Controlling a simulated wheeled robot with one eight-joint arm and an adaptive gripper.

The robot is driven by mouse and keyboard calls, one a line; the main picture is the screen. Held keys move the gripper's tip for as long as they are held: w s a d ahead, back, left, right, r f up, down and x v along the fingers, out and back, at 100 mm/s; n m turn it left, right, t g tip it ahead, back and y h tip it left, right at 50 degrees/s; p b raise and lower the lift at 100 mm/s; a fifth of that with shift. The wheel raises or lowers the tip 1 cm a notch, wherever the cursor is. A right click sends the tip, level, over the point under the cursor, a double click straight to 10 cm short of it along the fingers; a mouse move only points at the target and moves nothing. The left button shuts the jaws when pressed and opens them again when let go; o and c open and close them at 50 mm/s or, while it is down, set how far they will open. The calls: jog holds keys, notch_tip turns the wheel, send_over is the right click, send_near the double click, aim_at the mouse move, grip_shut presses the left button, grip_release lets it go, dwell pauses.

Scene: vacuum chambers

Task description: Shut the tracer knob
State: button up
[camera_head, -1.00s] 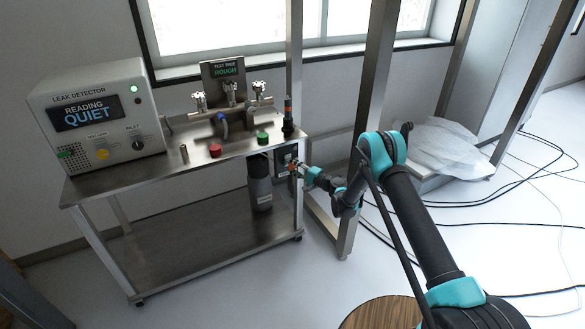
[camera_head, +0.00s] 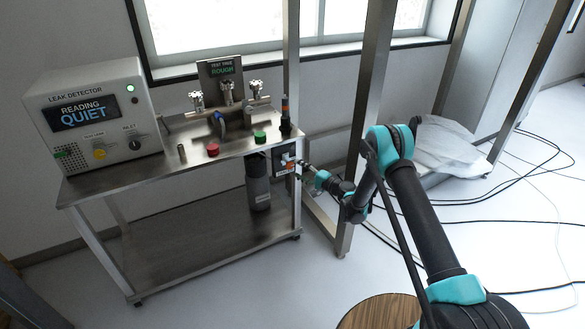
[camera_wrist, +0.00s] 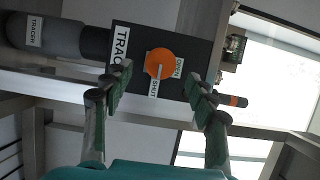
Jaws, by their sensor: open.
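The orange tracer knob (camera_wrist: 160,63) sits on a dark panel (camera_wrist: 138,45) labelled TRACER, with OPEN and SHUT labels beside the knob. A white pointer line shows on the knob; I cannot tell surely which label it marks. In the wrist view my gripper (camera_wrist: 160,82) is open, one finger on each side of the knob, and appears not to touch it. In the head view the panel (camera_head: 281,156) is on the cart's right end, with my gripper (camera_head: 300,167) just to its right.
The steel cart (camera_head: 120,178) carries the leak detector (camera_head: 95,115), reading QUIET, plus red (camera_head: 213,149) and green (camera_head: 260,136) buttons. A metal post (camera_head: 362,130) stands close to my arm. Cables (camera_head: 520,205) lie on the floor.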

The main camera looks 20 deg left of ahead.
jog(key=v, duration=0.6)
jog(key=shift+d, duration=0.3)
jog(key=shift+s, duration=0.1)
jog(key=s+d+r+n+h, duration=0.2)
jog(key=s+d+r+h, duration=0.2)
jog(key=d+r, duration=0.55)
jog(key=s+d+r+n+h, duration=0.1)
jog(key=s+d+r+h, duration=0.3)
jog(key=d+r, duration=0.55)
jog(key=s+d+f+g+h, duration=0.1)
jog(key=s+d+h, duration=0.8)
jog(key=s+d, duration=1.9)
jog(key=shift+s+d+f+n, duration=0.3)
jog(key=shift+s+f, duration=0.2)
jog(key=shift+f, duration=0.45)
